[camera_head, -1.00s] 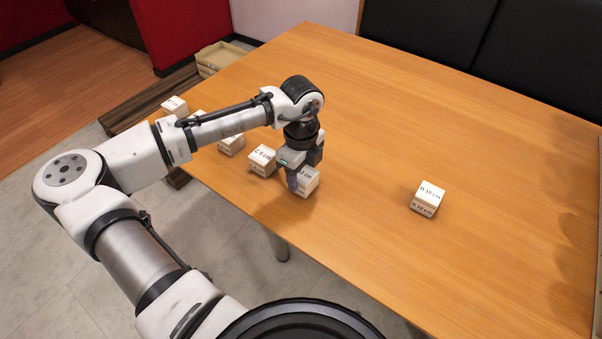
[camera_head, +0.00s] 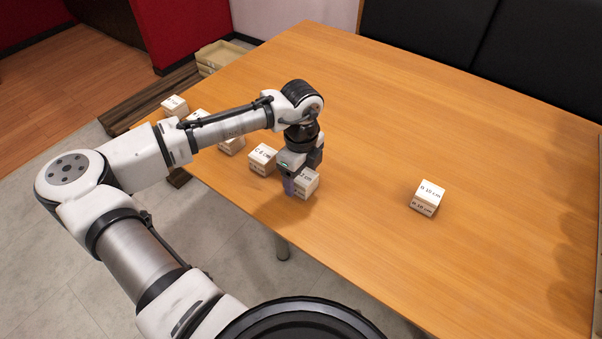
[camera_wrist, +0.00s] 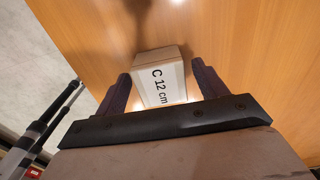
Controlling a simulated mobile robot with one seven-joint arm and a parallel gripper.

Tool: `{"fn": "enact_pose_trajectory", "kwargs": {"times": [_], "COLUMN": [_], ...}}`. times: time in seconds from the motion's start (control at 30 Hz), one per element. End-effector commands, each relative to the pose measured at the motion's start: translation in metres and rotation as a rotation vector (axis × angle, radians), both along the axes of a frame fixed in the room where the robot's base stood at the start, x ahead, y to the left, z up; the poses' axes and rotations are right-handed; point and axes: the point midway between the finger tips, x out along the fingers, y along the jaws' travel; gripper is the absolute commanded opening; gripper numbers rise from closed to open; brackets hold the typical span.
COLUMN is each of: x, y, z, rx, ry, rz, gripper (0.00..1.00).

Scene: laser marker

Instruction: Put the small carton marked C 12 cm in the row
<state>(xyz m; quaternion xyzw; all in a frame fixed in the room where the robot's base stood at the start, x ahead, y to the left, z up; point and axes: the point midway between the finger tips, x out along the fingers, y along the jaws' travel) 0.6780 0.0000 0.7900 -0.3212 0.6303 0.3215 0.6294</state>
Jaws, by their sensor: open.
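The small white carton marked C 12 cm (camera_wrist: 160,82) stands on the table between the two fingers of my gripper (camera_wrist: 160,88) in the wrist view. The fingers are open, one on each side of it; the right finger looks very close to its side. In the head view the carton (camera_head: 308,182) is partly hidden by my gripper (camera_head: 300,178), at the near end of a row of similar cartons. The neighbouring carton in the row is marked C 8 cm (camera_head: 263,157), to its left and slightly farther back.
More row cartons stand farther left, one (camera_head: 174,106) at the far end and others partly behind my arm. A carton marked D 10 cm (camera_head: 428,197) stands alone to the right. The wooden table (camera_head: 420,120) is clear between and behind them. Its edge is close to the row.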

Motion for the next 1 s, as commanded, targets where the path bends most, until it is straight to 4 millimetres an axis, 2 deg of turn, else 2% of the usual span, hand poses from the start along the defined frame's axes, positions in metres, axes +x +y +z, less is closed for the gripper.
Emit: {"fn": "enact_pose_trajectory", "kwargs": {"times": [0.17,0.4,0.6,0.77,1.0], "x": [0.001,0.001,0.000,0.000,0.001], "y": [0.000,0.000,-0.001,0.000,-0.001], "z": [0.025,0.077,0.109,0.120,0.122], "rx": [0.000,-0.002,-0.001,0.001,-0.004], "ry": [-0.002,-0.002,-0.001,-0.001,-0.005], "rz": [0.000,-0.001,-0.002,-0.001,-0.001], "gripper": [0.71,0.71,0.71,0.71,0.71]}}
